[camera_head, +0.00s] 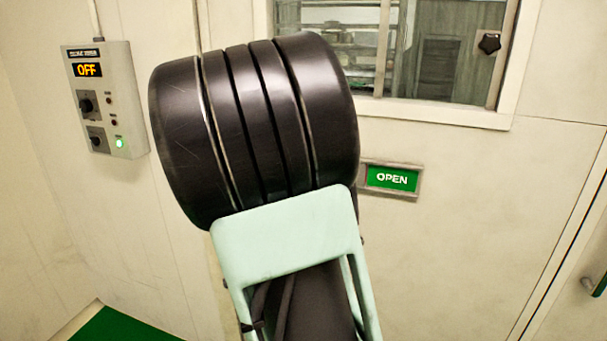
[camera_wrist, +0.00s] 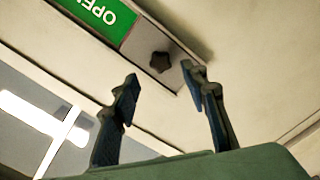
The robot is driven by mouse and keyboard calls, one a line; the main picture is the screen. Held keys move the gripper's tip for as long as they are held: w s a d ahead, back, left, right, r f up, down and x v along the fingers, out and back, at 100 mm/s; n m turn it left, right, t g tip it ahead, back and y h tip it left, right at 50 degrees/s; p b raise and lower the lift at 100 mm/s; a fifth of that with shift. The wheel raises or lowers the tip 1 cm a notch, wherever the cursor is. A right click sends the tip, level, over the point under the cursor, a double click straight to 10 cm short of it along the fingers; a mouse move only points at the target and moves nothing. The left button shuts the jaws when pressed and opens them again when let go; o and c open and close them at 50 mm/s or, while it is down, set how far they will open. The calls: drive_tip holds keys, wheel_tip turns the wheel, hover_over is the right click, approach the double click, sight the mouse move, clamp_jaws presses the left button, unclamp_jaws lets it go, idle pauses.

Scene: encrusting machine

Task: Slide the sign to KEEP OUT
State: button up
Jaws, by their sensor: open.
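The sign (camera_head: 391,179) shows white OPEN on green in a grey frame, on the pale wall below the window. In the wrist view the green sign (camera_wrist: 105,14) is at the top left, with its lettering upside down. A dark lobed knob (camera_wrist: 161,62) is on the grey plate beside the green. My gripper (camera_wrist: 160,76) is open and empty, and the knob appears between its fingertips in the picture. I cannot tell how far the fingertips are from the plate. In the head view my dark arm hides the gripper, the knob and the sign frame's left end.
A control box (camera_head: 106,100) reading OFF, with dark knobs and a green light, is on the wall at left. A window (camera_head: 395,50) with a dark lobed knob (camera_head: 489,43) is above the sign. Bare wall lies right of the sign. A green mat (camera_head: 120,326) is at lower left.

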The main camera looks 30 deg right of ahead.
drive_tip(key=x, duration=0.5)
drive_tip(key=shift+w+d, duration=0.1)
clamp_jaws()
